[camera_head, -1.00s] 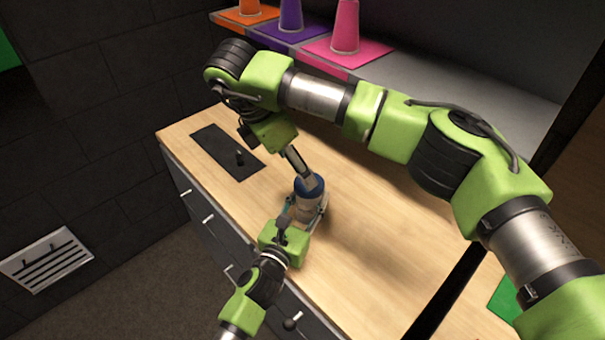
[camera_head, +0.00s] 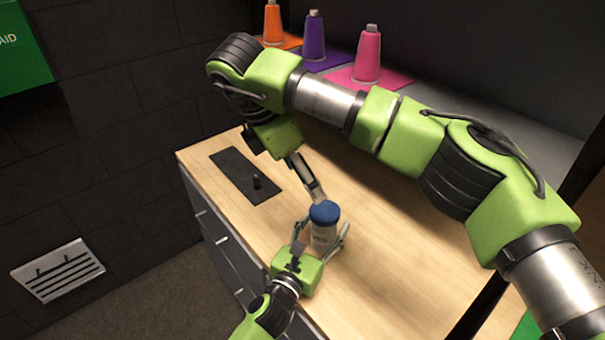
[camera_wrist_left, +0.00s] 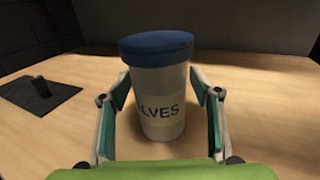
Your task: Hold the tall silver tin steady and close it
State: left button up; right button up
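The tall silver tin (camera_head: 323,235) stands upright on the wooden counter, with its blue lid (camera_head: 324,211) on top.
A black mat (camera_head: 245,177) with a small dark knob lies left of the tin. My right arm spans above the counter. The counter's front edge is near my left gripper.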

pick_arm(q)
jog(key=v, duration=1.2)
